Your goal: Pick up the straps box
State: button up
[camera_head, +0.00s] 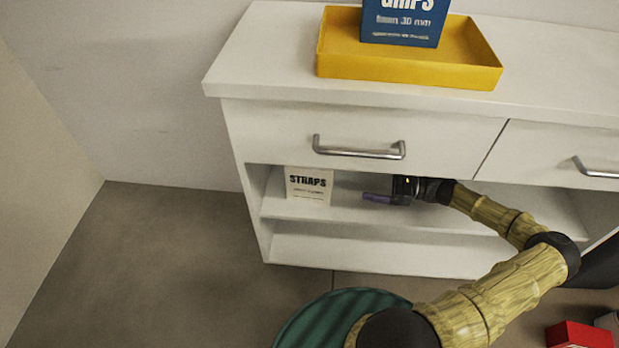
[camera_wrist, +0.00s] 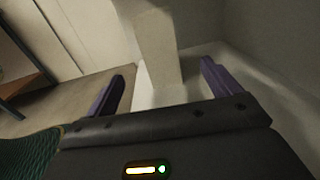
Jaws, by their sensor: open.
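The straps box (camera_head: 309,186) is a small white box with dark "STRAPS" lettering. It stands upright at the left end of the open upper shelf, under the drawer. My gripper (camera_head: 366,197) is inside that shelf, to the right of the box, with its purple fingers pointing left towards it. A gap shows between the fingertips and the box. In the wrist view my gripper (camera_wrist: 165,88) is open, its two purple fingers wide apart. A pale upright box (camera_wrist: 158,45), apparently the straps box, shows ahead between the fingers; its lettering is not visible there.
The white cabinet (camera_head: 270,125) has a drawer front with a metal handle (camera_head: 358,148) just above the shelf. A yellow tray (camera_head: 400,72) holding a blue box (camera_head: 404,22) stands on top. A green round object (camera_head: 330,308) and a red box (camera_head: 578,335) are on the floor side.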

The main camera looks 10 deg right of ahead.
jog(key=b, duration=0.4)
send_near(316, 175)
jog(key=w+a+f, duration=0.1)
jog(key=w+f, duration=0.2)
jog(key=w+a+f, duration=0.1)
jog(key=w, duration=0.1)
jog(key=shift+a+f, duration=0.25)
jog(key=shift+a, duration=0.15)
jog(key=shift+w+a+r, duration=0.2)
jog(key=shift+w+a, duration=0.05)
jog(key=shift+a, duration=0.2)
jog(key=shift+w+a+f+b, duration=0.1)
jog(key=shift+a+f+b, duration=0.2)
jog(key=shift+b, duration=0.35)
jog(key=b+x, duration=0.3)
jog(key=x, duration=0.1)
jog(key=shift+a, duration=0.1)
jog(key=shift+a+r, duration=0.2)
jog(key=c, duration=1.3)
